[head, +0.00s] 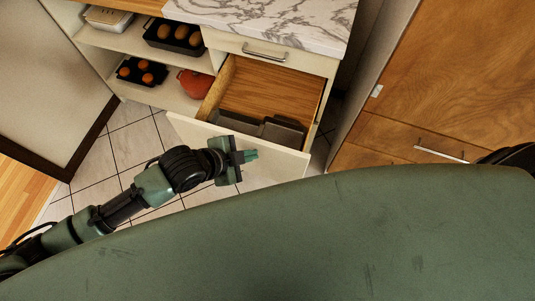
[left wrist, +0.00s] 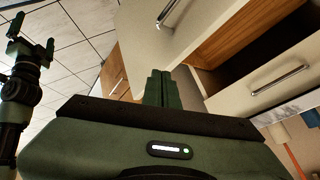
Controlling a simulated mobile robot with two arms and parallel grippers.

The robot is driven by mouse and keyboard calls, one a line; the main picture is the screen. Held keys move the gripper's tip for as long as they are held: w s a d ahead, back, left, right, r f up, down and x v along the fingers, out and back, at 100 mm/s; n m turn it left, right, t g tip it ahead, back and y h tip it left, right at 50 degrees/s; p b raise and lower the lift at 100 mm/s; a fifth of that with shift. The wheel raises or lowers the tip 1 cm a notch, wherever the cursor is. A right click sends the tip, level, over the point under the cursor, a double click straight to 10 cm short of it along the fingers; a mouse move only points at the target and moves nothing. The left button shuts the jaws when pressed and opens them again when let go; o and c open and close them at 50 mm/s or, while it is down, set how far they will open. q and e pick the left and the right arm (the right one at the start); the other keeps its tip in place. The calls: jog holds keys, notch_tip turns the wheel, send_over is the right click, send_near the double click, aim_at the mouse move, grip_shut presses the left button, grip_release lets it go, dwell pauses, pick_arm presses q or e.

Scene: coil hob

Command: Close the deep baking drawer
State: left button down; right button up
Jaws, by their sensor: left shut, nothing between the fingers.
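The deep baking drawer (head: 285,158) stands pulled out below a narrower top drawer, and its pale front faces me. Dark baking pans (head: 283,129) lie inside it against the front. My left gripper (head: 250,155) is shut and empty, in front of the drawer's front panel; I cannot tell whether it touches. In the left wrist view its closed fingers (left wrist: 158,88) point toward the pale drawer front (left wrist: 150,45), with a bar handle near the top edge. My right gripper (left wrist: 31,36) shows at the left of that view, fingers apart and empty.
The top drawer (head: 264,50) is shut under a marble counter (head: 290,20). Open shelves to the left hold muffin trays (head: 142,72) and a red pot (head: 195,83). A wooden cabinet (head: 440,75) stands at right. Tiled floor (head: 130,145) is clear at left.

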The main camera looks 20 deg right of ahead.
pick_arm(q)
jog(key=s+a+m+g, duration=0.1)
jog(key=s+a+m, duration=0.2)
jog(key=p, duration=0.1)
send_near(276, 157)
jog(key=s+x, duration=0.1)
jog(key=x, duration=0.4)
jog(key=shift+w, duration=0.55)
pick_arm(e)
jog(key=shift+s+a+r, duration=0.1)
jog(key=shift+a+r, duration=0.15)
jog(key=shift+r, duration=0.65)
pick_arm(q)
jog(key=shift+w, duration=0.1)
pick_arm(e)
jog(key=shift+f, duration=0.1)
